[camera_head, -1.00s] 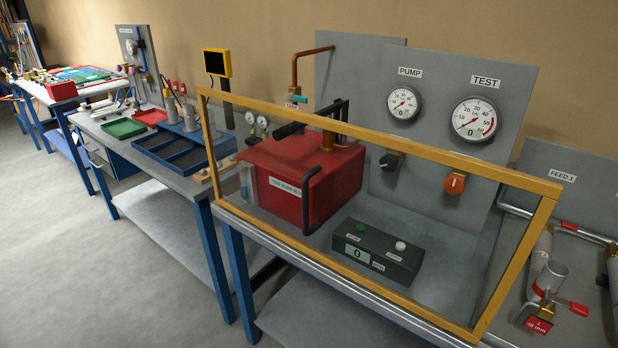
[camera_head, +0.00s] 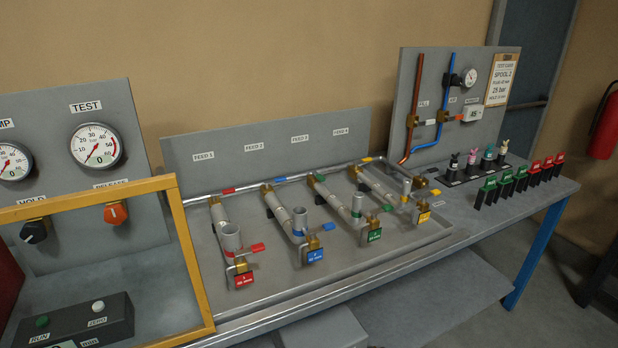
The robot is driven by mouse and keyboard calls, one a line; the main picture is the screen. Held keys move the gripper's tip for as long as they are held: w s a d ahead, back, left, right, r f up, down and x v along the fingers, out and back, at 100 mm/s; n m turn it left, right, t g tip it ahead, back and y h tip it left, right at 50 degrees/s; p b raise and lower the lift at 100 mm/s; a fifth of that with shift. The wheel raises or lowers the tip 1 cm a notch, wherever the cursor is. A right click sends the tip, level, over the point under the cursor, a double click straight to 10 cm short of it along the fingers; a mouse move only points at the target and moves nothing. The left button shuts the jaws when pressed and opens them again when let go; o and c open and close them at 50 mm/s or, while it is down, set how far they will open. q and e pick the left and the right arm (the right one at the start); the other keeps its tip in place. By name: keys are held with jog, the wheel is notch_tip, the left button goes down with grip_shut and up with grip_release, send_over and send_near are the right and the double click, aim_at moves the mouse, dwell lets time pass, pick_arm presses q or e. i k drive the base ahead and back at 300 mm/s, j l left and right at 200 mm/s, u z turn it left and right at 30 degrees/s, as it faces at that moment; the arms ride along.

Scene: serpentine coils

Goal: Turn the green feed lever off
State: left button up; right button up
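The green feed lever (camera_head: 387,208) is a small green-tipped handle on the brass valve of the third feed line. It points to the right, much as its neighbours do. A green tag (camera_head: 375,236) hangs below that valve, and a grey upright cup (camera_head: 358,203) with a green band stands beside it. The line runs down from the panel under the label FEED 3 (camera_head: 300,139). The valve is small in view, so I cannot tell whether it is on or off. Neither of my grippers is in view.
Nearby levers are red (camera_head: 258,247), blue (camera_head: 328,227) and yellow (camera_head: 436,192). A yellow-framed clear guard (camera_head: 188,250) stands at the left. Several green and red clips (camera_head: 515,184) line the bench's right end. A fire extinguisher (camera_head: 606,122) hangs at far right.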

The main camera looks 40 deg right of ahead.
aim_at(315, 174)
jog(key=z, duration=1.2)
jog(key=i+l+u, duration=0.15)
jog(key=i+l, duration=0.2)
jog(key=i+l+u, duration=0.2)
jog(key=l, duration=0.25)
jog(key=i+l+u, duration=0.15)
jog(key=i+l, duration=0.25)
jog(key=l, duration=0.1)
